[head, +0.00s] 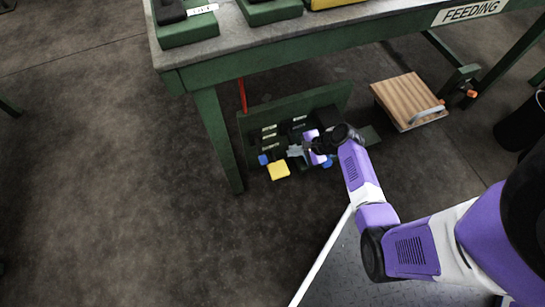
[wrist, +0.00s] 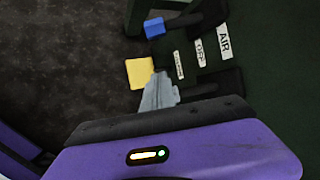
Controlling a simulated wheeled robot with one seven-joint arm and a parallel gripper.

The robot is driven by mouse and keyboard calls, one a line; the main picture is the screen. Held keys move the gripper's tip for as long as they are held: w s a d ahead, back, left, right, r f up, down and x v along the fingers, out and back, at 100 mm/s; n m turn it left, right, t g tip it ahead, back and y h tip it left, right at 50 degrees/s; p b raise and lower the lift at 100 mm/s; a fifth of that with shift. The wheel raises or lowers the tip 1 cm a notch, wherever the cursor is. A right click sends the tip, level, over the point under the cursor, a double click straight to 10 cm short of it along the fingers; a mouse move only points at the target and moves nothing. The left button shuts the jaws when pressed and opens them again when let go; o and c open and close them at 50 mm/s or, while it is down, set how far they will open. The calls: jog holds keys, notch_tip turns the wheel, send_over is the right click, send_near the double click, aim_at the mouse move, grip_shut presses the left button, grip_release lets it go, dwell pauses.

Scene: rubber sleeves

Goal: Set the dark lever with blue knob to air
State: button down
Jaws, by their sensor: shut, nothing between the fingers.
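A blue knob (wrist: 154,27) sits on the end of a dark lever (wrist: 190,22) near the top of the wrist view. A blue knob also shows at the panel's left in the head view (head: 263,159). White labels stand beside the levers; one reads AIR (wrist: 223,42), one reads OFF (wrist: 200,52), and a third (wrist: 178,64) is too small to read. My gripper (wrist: 158,90) is shut and empty. It is below the blue knob in the wrist view and close to a yellow knob (wrist: 139,72). In the head view my gripper (head: 295,151) is in front of the panel.
The green panel (head: 245,128) stands under a green workbench (head: 300,45), whose leg (head: 217,140) is just left of it. The floor at left is clear.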

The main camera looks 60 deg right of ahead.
aim_at(263, 159)
jog(key=shift+f, duration=0.1)
jog(key=b+x, duration=0.6)
jog(key=x, duration=0.4)
jog(key=shift+w+a+f, duration=0.1)
jog(key=shift+w+f, duration=0.05)
jog(key=shift+f, duration=0.1)
jog(key=shift+a+r+p, duration=0.3)
jog(key=shift+a+r, duration=0.5)
jog(key=shift+r, duration=0.2)
jog(key=shift+w+a+r, duration=0.1)
jog(key=shift+a+r, duration=0.45)
jog(key=shift+a, duration=0.15)
jog(key=shift+r, duration=0.15)
